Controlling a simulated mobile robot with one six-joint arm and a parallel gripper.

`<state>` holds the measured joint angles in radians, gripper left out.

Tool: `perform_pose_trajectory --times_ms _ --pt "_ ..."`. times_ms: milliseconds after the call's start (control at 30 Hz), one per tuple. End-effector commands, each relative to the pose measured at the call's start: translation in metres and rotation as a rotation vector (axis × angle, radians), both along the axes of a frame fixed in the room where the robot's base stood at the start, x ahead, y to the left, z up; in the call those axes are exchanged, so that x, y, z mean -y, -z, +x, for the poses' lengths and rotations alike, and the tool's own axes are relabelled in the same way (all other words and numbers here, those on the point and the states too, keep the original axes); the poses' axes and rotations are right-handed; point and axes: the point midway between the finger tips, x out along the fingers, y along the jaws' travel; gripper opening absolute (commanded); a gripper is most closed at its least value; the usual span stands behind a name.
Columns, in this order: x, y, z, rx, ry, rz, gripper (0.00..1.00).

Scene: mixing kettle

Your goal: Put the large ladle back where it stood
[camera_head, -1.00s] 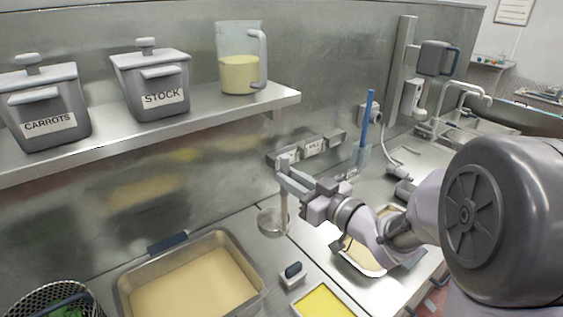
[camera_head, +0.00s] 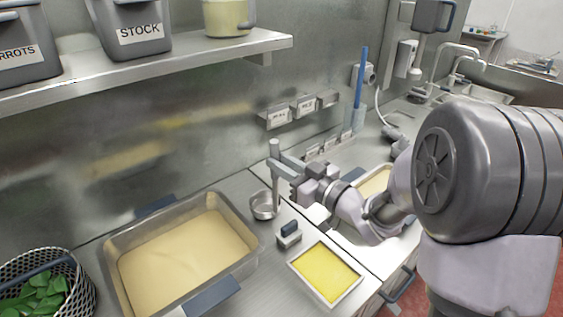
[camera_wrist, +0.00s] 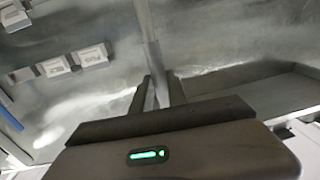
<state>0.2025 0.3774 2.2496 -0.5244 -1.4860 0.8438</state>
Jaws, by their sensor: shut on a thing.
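My gripper (camera_head: 277,168) is shut on the upright handle of the metal ladle (camera_head: 275,151). The ladle's round bowl (camera_head: 265,206) hangs at the lower end, beside the right edge of the large pan. I cannot tell whether the bowl touches the counter. In the wrist view the gripper's fingers (camera_wrist: 159,92) close around the grey handle (camera_wrist: 147,28), and the bowl is hidden. A wall rack with labels (camera_head: 302,107) is behind and right of the ladle; it also shows in the wrist view (camera_wrist: 73,62).
The large pan of pale batter (camera_head: 252,262) fills the left counter. A small dark-handled block (camera_head: 289,235) and a tray of yellow stuff (camera_head: 325,272) stand in front of the ladle. A basket of leaves (camera_head: 83,296) is far left. A shelf (camera_head: 150,68) overhangs the back.

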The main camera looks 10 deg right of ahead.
Motion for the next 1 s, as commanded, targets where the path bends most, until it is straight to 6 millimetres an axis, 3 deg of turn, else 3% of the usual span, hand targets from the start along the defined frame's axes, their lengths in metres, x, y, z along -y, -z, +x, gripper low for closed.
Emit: perform_pose_trajectory --times_ms 767,800,900,1000 --pt "0.0000 0.0057 0.0000 0.000 0.000 0.000 0.00" --pt "0.0000 0.0058 0.0000 0.000 0.000 0.000 0.25" --pt "0.0000 0.0058 0.0000 0.000 0.000 0.000 0.45" --pt "0.0000 0.0058 0.0000 0.000 0.000 0.000 0.45"
